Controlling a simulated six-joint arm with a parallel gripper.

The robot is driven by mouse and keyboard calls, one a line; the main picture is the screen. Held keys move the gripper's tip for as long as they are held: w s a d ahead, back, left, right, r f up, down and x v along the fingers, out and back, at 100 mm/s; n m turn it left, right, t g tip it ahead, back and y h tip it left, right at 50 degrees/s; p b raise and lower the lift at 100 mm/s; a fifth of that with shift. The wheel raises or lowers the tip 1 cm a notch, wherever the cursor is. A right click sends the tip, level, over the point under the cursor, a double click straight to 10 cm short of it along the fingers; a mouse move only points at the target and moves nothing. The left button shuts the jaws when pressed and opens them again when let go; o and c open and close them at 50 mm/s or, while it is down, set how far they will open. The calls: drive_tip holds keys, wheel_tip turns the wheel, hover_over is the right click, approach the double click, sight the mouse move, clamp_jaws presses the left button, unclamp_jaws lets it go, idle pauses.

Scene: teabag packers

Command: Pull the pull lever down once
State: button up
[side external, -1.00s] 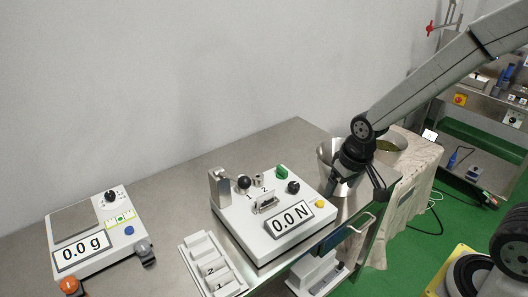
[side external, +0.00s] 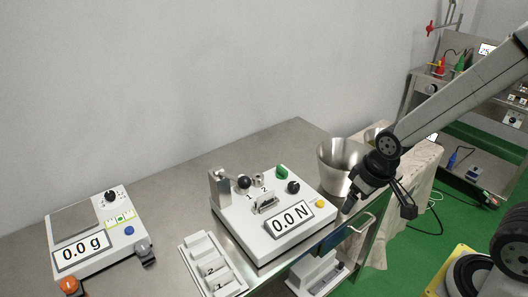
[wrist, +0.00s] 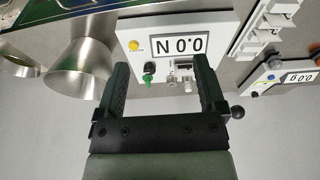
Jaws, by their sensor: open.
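A white force tester (side external: 262,240) reading 0.0 N stands on the steel table. A black ball-ended lever (side external: 244,182) sits at its back left, by an upright metal plate. The black ball also shows in the wrist view (wrist: 237,112), just right of the right finger. The tester also carries a green knob (side external: 282,172), a black knob (side external: 293,187) and a yellow button (side external: 319,203). My gripper (side external: 378,208) is open and empty, to the right of the tester and apart from the lever. In the wrist view its fingers (wrist: 160,68) frame part of the tester.
A steel funnel-shaped cup (side external: 338,165) stands between the tester and my gripper. A scale reading 0.0 g (side external: 122,238) is at the left. A white numbered holder (side external: 197,248) lies in front of the tester. The table behind is clear.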

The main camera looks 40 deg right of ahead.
drive_tip(key=shift+c, duration=0.3)
drive_tip(key=shift+w, duration=0.1)
drive_tip(key=c, duration=0.7)
drive_tip(key=shift+w+r, duration=0.15)
drive_tip(key=c, duration=0.4)
drive_tip(key=shift+w+a+r, duration=0.1)
drive_tip(key=shift+w, duration=0.2)
clamp_jaws()
drive_tip(key=w+a+r+n+g, duration=0.1)
drive_tip(key=w+a+r+n, duration=0.2)
drive_tip(key=w+r+n, duration=0.2)
drive_tip(key=w+a+r+n+g+y, duration=0.1)
drive_tip(key=w+a+r+n, duration=0.3)
drive_tip(key=w, duration=0.7)
drive_tip(key=w+a+r+n+g+y, duration=0.1)
drive_tip(key=w+a+r+n+g, duration=0.2)
drive_tip(key=w+r+n, duration=0.3)
drive_tip(key=shift+w+a+n, duration=0.75)
drive_tip(key=shift+w+n, duration=0.35)
drive_tip(key=shift+w, duration=0.05)
drive_tip(key=shift+r, duration=0.1)
